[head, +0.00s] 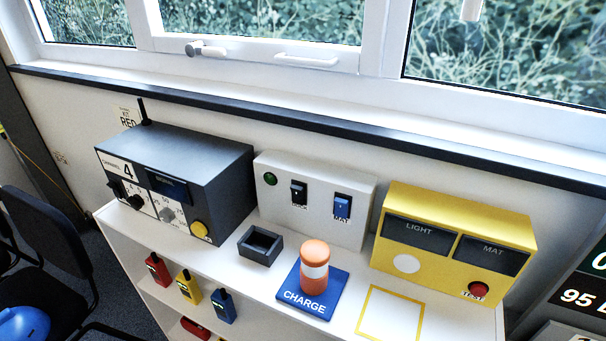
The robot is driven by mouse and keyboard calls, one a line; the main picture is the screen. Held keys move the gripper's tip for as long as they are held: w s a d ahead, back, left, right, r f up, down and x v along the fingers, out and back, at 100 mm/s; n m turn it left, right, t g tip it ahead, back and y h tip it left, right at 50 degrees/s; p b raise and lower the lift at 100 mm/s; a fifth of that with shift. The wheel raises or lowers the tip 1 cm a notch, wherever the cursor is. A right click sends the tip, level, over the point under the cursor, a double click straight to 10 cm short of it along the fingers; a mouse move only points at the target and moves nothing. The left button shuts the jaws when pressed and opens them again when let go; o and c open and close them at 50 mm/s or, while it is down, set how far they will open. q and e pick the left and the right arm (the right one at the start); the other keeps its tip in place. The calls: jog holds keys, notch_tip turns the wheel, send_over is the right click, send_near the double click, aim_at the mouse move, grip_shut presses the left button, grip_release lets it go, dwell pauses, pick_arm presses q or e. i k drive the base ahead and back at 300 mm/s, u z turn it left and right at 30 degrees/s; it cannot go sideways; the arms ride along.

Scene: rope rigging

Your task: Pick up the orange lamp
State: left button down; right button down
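The orange lamp (314,266) is a short upright cylinder with a rounded orange top and a white band around its middle. It stands on a blue pad (328,297) marked CHARGE, on the white shelf top. Neither of my grippers shows in the head view.
A small black open box (260,246) sits left of the lamp. Behind are a dark radio unit (172,180), a white switch panel (318,212) and a yellow LIGHT/MAT box (455,245). A yellow square outline (389,318) right of the pad is empty. Small handsets (188,287) are below left.

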aim_at(314, 255)
jog(key=z, duration=2.1)
jog(key=k, duration=0.95)
jog(key=u, duration=1.65)
jog(key=i, duration=0.5)
